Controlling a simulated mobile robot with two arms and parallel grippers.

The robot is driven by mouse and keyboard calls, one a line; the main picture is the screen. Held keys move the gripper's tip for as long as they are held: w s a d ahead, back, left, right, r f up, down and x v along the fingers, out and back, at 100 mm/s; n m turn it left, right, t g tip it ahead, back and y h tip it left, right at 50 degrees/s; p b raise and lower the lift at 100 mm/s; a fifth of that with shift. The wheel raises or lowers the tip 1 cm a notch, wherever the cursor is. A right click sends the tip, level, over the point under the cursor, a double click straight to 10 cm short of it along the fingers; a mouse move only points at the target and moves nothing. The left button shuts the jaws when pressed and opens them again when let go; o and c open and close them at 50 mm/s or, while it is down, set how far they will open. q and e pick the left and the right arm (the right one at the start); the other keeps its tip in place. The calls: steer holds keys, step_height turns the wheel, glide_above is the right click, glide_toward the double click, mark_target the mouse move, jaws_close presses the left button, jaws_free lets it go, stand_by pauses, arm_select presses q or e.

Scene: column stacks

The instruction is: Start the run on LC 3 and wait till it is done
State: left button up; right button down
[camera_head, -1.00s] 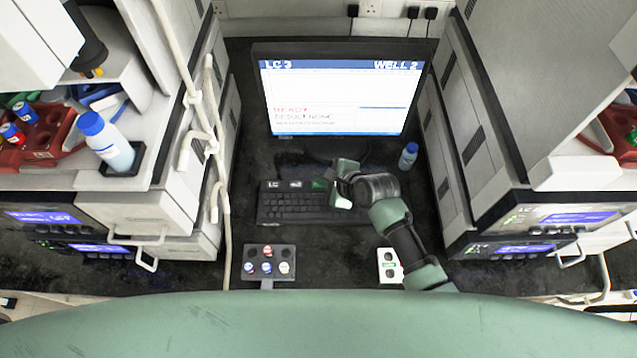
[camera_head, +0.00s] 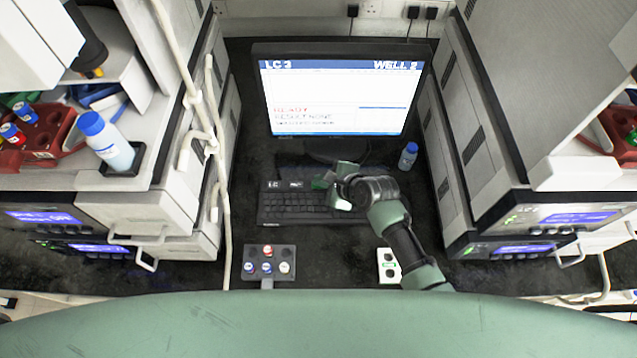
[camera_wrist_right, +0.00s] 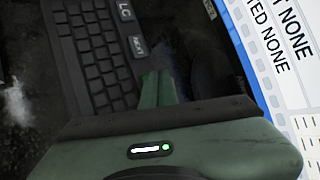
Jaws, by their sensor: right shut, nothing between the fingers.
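The monitor (camera_head: 340,95) shows "LC 3" at top left, "WELL 2" at top right, and red "READY" with "RESULT NONE" below. The black keyboard (camera_head: 290,205) lies in front of it, with an "LC" key (camera_head: 273,185) and another labelled key (camera_head: 296,185) along its back edge. A green patch (camera_head: 318,184) shows beside them, close to my fingers. My right gripper (camera_head: 332,180) is shut and empty at the keyboard's back right. In the wrist view its green fingertips (camera_wrist_right: 157,82) are beside the labelled keys; I cannot tell whether they touch a key. My left gripper is out of view.
A vial rack (camera_head: 269,263) and a small white block (camera_head: 388,266) stand in front of the keyboard. A small blue-capped bottle (camera_head: 408,156) stands right of the monitor. Instrument stacks (camera_head: 150,215) (camera_head: 540,215) flank the bench on both sides.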

steer(key=shift+f, duration=0.45)
stand_by(0.3)
steer(key=shift+r, duration=0.1)
steer(key=shift+r+p, duration=0.75)
steer(key=shift+p, duration=0.25)
step_height(320, 180, up, 5)
steer(key=p, duration=0.5)
steer(key=shift+r+p, duration=0.1)
steer(key=shift+p, duration=0.3)
stand_by(5.0)
